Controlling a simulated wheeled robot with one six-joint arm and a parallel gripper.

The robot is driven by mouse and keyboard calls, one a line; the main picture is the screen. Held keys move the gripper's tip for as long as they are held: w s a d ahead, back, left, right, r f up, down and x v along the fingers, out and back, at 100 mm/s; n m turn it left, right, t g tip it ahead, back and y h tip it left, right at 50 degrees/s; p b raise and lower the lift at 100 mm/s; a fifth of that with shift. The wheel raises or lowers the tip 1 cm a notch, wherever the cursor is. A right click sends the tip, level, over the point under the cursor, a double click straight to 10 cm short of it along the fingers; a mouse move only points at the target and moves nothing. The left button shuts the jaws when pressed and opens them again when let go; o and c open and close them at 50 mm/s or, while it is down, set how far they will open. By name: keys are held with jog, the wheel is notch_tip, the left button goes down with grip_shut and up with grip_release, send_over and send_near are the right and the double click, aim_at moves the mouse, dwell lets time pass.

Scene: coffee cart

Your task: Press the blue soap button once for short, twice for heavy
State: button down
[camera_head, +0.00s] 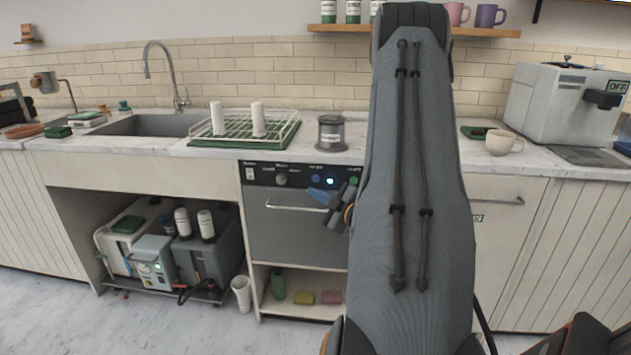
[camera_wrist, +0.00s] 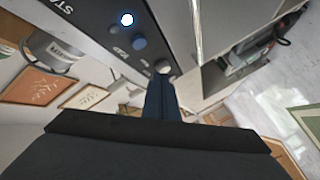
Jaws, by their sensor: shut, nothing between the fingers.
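The blue soap button (camera_head: 315,179) is a small round button on the dark control panel (camera_head: 262,175) of the washer under the counter. It also shows in the wrist view (camera_wrist: 139,43), between a lit round light (camera_wrist: 127,19) and a pale knob (camera_wrist: 162,66). My gripper (camera_head: 313,192) is shut and empty. Its dark blue fingers stand in front of the panel, just below the blue button in the head view. In the wrist view the fingertips (camera_wrist: 159,82) lie close to the pale knob. I cannot tell whether they touch the panel.
A green button (camera_head: 353,181) sits right of the light, near my wrist. The washer's bar handle (camera_head: 295,207) is just below the fingers. A grey canister (camera_head: 331,133) stands on the counter above. My arm hides the counter's middle right.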

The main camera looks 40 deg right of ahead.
aim_at(316, 179)
jog(key=a+m+p, duration=0.1)
jog(key=m+p, duration=0.2)
jog(key=m, duration=0.2)
jog(key=s+a+m+p, duration=0.1)
jog(key=m+p, duration=0.3)
jog(key=m, duration=0.2)
jog(key=s+a+m+p, duration=0.1)
jog(key=m+p, duration=0.2)
jog(key=m, duration=0.3)
jog(key=shift+s+r+g+p, duration=0.1)
jog(key=shift+s+g+p, duration=0.15)
jog(key=shift+g+p, duration=0.15)
jog(key=shift+d, duration=0.1)
jog(key=shift+w+d+b, duration=0.75)
jog(key=shift+w+d, duration=0.7)
jog(key=shift+d, duration=0.2)
jog(key=shift+w+d+b, duration=0.75)
jog(key=shift+w+d, duration=0.65)
jog(key=shift+d, duration=0.25)
jog(key=shift+w+d, duration=0.3)
